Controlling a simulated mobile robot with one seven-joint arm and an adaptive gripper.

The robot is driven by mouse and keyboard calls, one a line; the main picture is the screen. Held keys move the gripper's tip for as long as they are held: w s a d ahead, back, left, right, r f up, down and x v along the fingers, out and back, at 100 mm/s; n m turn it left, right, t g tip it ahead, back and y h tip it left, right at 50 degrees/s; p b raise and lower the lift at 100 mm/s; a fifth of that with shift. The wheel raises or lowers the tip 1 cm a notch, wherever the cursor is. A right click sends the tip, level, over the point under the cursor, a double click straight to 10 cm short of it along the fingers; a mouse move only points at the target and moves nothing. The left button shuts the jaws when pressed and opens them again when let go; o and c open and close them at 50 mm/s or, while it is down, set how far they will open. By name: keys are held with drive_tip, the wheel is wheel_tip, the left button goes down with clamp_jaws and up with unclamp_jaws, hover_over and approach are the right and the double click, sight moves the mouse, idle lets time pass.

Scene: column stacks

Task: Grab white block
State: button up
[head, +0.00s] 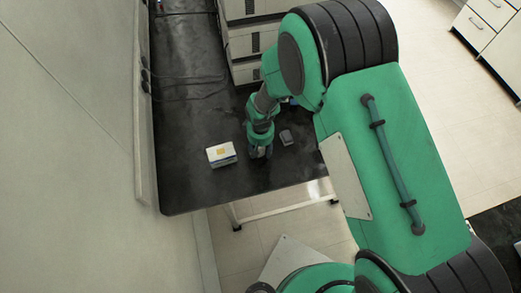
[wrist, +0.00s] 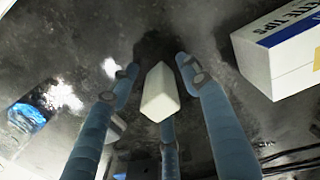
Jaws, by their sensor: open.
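A small white block (wrist: 160,92) shows in the wrist view, between the fingers of my gripper (wrist: 156,70). Two fingers flank it left and right, and a third is below it in the picture. Dark gaps show between the block and the two side fingers. In the head view my gripper (head: 260,152) points down, low over the black table, and the white block cannot be made out there. My gripper is open and not closed on the block.
A white box (head: 221,154) with a yellow label lies left of my gripper on the black table (head: 190,185); the wrist view shows it at right (wrist: 275,60). A small dark grey object (head: 287,137) lies right of my gripper. A blue-tinted clear item (wrist: 27,117) shows at left.

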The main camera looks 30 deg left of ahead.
idle(0.4)
drive_tip(key=c, duration=1)
drive_tip(key=shift+c, duration=0.2)
drive_tip(key=shift+r, duration=0.2)
drive_tip(key=shift+r, duration=0.6)
wheel_tip(320, 180, up, 2)
drive_tip(key=shift+r+p, duration=0.2)
drive_tip(key=shift+p, duration=0.15)
drive_tip(key=s+d, duration=0.3)
drive_tip(key=d, duration=0.1)
drive_tip(key=s+d, duration=0.4)
drive_tip(key=s+d+r+p, duration=0.1)
drive_tip(key=s+d, duration=0.2)
drive_tip(key=shift+s+d, duration=0.4)
